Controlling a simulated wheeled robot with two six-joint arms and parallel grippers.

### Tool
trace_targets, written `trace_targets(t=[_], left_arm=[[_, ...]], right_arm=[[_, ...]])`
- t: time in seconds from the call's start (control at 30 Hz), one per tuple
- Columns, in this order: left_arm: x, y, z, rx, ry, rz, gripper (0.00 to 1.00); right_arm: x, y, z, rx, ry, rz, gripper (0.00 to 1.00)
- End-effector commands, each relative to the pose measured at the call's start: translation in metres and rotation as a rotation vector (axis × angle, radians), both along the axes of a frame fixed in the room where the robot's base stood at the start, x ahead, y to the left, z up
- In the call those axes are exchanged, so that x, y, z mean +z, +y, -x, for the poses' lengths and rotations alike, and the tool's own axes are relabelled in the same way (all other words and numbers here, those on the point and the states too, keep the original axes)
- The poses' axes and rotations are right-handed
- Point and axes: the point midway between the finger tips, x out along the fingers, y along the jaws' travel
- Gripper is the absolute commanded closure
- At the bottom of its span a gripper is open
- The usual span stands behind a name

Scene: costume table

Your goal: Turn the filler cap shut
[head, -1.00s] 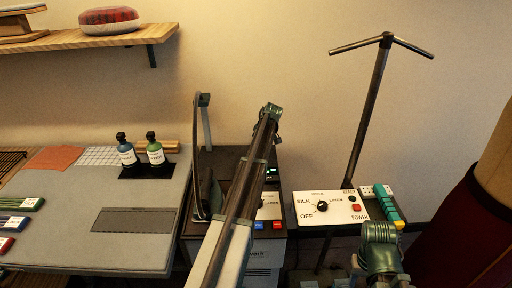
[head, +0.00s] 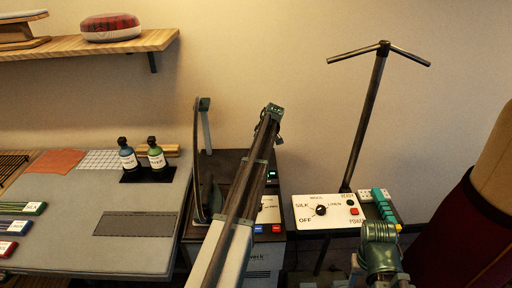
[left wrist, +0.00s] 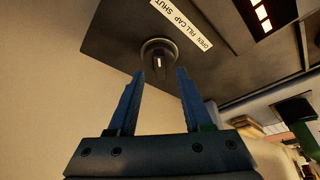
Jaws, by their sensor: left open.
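The filler cap (left wrist: 158,58) is a dark round knob with a raised grip bar and a pale mark, on a dark panel in the left wrist view. A white label (left wrist: 181,22) beside it reads "OPEN FILL CAP SHUT". My left gripper (left wrist: 160,78) is open, its two fingers pointing at the cap with the cap just past the gap between the tips. I cannot tell whether they touch it. In the head view my left arm reaches over the dark machine (head: 228,163), and the cap is hidden there. My right gripper's fingers are not visible; only part of my right arm shows.
A control box (head: 328,211) with a dial and red button stands right of the machine. A metal stand (head: 366,115) rises behind it. Two bottles (head: 156,155) stand on the grey table (head: 95,245) at left. A dress form (head: 470,225) is at far right.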

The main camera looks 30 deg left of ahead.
Motion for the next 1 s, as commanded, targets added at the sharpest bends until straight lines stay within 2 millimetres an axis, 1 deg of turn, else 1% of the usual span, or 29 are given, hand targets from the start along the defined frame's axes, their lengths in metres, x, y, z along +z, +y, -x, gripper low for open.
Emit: trace_targets(t=[0.03, 0.5, 0.6, 0.73, 1.0], left_arm=[[0.014, -0.003, 0.001, -0.001, 0.000, 0.000, 0.50], [0.087, -0.033, 0.008, 0.000, 0.000, 0.000, 0.50], [0.098, -0.037, 0.009, 0.000, 0.000, 0.000, 0.50], [0.105, -0.041, 0.010, 0.000, 0.000, 0.000, 0.50], [0.104, -0.042, 0.009, 0.000, 0.000, 0.000, 0.50]], right_arm=[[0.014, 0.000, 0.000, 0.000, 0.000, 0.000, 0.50], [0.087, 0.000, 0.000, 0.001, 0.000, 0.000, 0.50], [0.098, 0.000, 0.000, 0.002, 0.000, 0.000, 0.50], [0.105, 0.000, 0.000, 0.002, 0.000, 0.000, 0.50], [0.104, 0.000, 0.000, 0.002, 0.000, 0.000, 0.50]])
